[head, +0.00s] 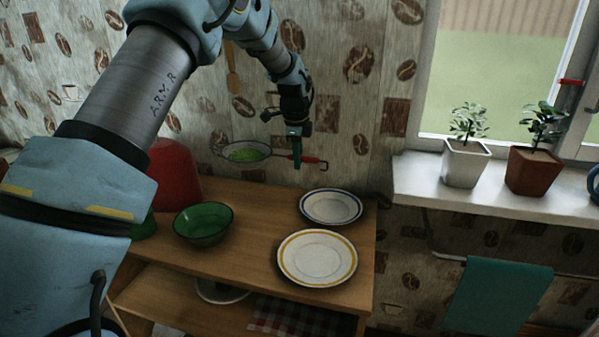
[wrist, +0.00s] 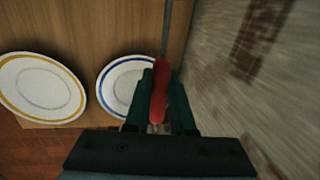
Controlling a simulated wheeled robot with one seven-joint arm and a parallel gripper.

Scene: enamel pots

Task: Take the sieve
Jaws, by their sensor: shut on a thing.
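The sieve (head: 244,153) has a round bowl with green showing in it and a thin handle with a red grip. It is in the air in front of the wall, above the wooden shelf unit, with its bowl to the left. My gripper (head: 296,160) is shut on its red handle. In the wrist view the red grip (wrist: 159,95) lies between the two green fingers of my gripper (wrist: 160,100), and the thin metal shaft runs up out of the picture. The sieve's bowl is out of the wrist view.
On the wooden shelf top (head: 255,220) stand a blue-rimmed plate (head: 331,206), a yellow-rimmed plate (head: 317,257), a green bowl (head: 203,224) and a red pot (head: 173,172). A wooden utensil (head: 233,70) hangs on the wall. Two potted plants stand on the windowsill (head: 500,190) at right.

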